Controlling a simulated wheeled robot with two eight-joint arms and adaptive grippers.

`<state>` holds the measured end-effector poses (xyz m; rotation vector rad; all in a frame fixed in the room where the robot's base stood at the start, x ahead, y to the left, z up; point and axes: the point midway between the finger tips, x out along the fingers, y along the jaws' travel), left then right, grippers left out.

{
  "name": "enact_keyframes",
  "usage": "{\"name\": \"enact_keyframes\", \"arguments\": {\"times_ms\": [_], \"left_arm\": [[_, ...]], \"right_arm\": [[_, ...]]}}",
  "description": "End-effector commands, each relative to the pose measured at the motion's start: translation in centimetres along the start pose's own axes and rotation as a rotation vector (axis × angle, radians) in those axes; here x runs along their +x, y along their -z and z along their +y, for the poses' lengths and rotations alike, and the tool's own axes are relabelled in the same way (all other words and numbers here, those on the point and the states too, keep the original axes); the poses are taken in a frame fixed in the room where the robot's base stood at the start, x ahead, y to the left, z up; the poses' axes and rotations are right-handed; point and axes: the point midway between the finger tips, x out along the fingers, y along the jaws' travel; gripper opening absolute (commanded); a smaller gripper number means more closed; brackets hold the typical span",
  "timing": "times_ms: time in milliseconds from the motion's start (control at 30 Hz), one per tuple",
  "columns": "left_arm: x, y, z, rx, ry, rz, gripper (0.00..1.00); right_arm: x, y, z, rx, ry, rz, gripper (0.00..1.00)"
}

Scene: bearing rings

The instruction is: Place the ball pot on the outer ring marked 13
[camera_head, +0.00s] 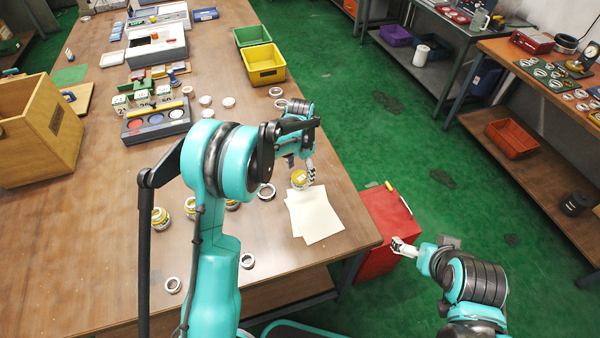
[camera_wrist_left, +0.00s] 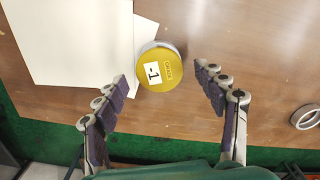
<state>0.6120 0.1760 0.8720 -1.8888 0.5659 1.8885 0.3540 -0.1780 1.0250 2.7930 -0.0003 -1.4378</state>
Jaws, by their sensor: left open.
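A ball pot (camera_head: 299,179) with a yellow lid stands near the paper sheets; in the left wrist view its lid (camera_wrist_left: 160,68) bears a label reading "-1". My left gripper (camera_wrist_left: 160,78) is open above it, a finger on each side with gaps between. In the head view this gripper (camera_head: 305,174) partly covers the pot. Pale rings lie on the table: one ring (camera_head: 266,191) left of the pot, others near the front (camera_head: 247,260) and (camera_head: 173,285). No ring's number is readable. My right gripper (camera_head: 403,247) is beyond the table's right edge; its finger opening is unclear.
More yellow pots (camera_head: 160,218) stand left of my left arm. White paper sheets (camera_head: 316,216) lie beside the pot. Yellow (camera_head: 264,64) and green bins, a tray of coloured discs (camera_head: 156,122) and a wooden box (camera_head: 38,130) stand farther back. A red cabinet (camera_head: 385,228) is beside the table.

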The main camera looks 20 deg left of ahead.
Motion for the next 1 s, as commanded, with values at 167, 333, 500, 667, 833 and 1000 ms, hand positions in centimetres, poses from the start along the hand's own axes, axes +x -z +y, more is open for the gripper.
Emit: {"name": "enact_keyframes", "arguments": {"times_ms": [167,333,500,667,833,1000], "left_arm": [[-4.5,0.0,0.0,0.0,0.0,0.0,0.71],[-8.0,0.0,0.0,0.0,0.0,0.0,0.71],[-10.0,0.0,0.0,0.0,0.0,0.0,0.71],[-11.6,-0.7,0.5,-0.018,0.01,0.015,0.71],[-15.7,-3.9,2.5,-0.105,0.056,0.097,0.71],[-19.4,-8.8,5.6,-0.229,0.109,0.219,0.71]], "right_arm": [[-1.3,0.9,0.0,0.0,0.0,0.0,1.0],[-2.0,1.5,0.0,0.0,0.0,0.0,1.0],[-2.4,1.7,0.0,0.0,0.0,0.0,1.0],[-2.5,1.8,0.0,0.0,0.0,0.0,1.0],[-2.5,1.8,0.0,0.0,0.0,0.0,1.0],[-2.5,1.8,0.0,0.0,0.0,0.0,1.0]]}}
